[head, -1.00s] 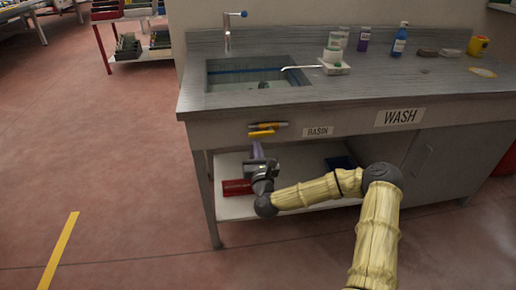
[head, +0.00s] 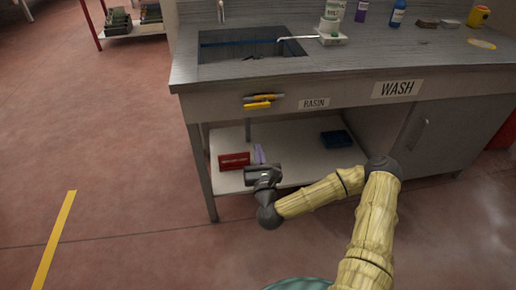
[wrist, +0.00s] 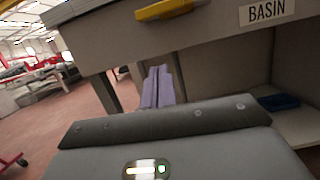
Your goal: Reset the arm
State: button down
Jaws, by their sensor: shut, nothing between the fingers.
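My gripper (head: 258,148) is low in front of the wash bench, with its two lavender fingers pointing up and away from me. In the wrist view the fingers (wrist: 157,74) stand side by side, closed together with nothing between them. They are below the yellow handle (head: 258,104) on the bench front and apart from it. The handle also shows at the top of the wrist view (wrist: 164,10). My arm is bent, with the forearm reaching left to the gripper.
The wash bench (head: 300,70) holds a sink basin (head: 235,52) and several bottles. Its lower shelf (head: 300,140) carries a red box (head: 233,161) and a dark blue tray (head: 336,139). A leg (head: 200,172) stands left of the gripper. Floor to the left is open.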

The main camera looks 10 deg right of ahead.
jog(key=shift+a, duration=0.15)
jog(key=s+a+f+n+g+y, duration=0.25)
jog(key=a+n+g+y, duration=0.2)
jog(key=n, duration=0.55)
jog(key=s+a+f+n+g+y, duration=0.25)
jog(key=a+n+g+y, duration=0.2)
jog(key=n, duration=0.45)
jog(key=s+d+r+n+g+h, duration=0.45)
jog(key=s+d+n, duration=0.25)
jog(key=s+n, duration=0.2)
jog(key=s+d+r+n+g+h, duration=0.4)
jog(key=s+d+n+g+h, duration=0.1)
jog(key=s+d+n, duration=0.35)
jog(key=w+p+v, duration=0.3)
jog(key=p+v, duration=1.2)
jog(key=w+r+p+v, duration=0.1)
jog(key=w+p+v, duration=0.2)
jog(key=p+v, duration=1.3)
jog(key=shift+s+a+r+p, duration=0.2)
jog(key=shift+s+r+p, duration=0.1)
jog(key=shift+r, duration=0.15)
